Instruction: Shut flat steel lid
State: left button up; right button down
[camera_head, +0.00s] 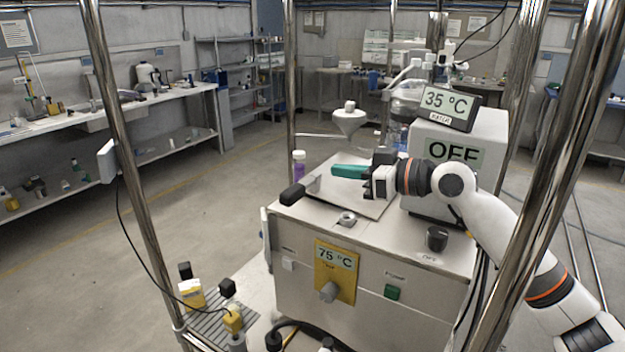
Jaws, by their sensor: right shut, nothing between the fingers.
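The flat steel lid (352,203) is a pale plate on top of the white bath housing (375,270). It looks flat or nearly flat; I cannot tell whether its edge is fully down. A black block-like handle (292,194) sits at its left end. My right gripper (348,172) comes in from the right, with its shut teal fingers pointing left above the far part of the lid. It holds nothing. Whether the fingers touch the lid is unclear, and the gripper hides part of the plate. My left gripper is not in view.
A white unit marked OFF (455,150) stands behind and right of the lid. A purple bottle with a white cap (299,165) is near the left back corner. A black knob (437,238) sits at the front right. Steel posts (125,150) frame the housing.

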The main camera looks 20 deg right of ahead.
aim_at(302, 184)
jog(key=r+p+x, duration=0.1)
jog(key=p+x, duration=0.4)
jog(key=x, duration=0.5)
pick_arm(q)
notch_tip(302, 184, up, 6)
jog(key=p, duration=0.1)
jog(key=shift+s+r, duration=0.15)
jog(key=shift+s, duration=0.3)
pick_arm(e)
notch_tip(302, 184, down, 5)
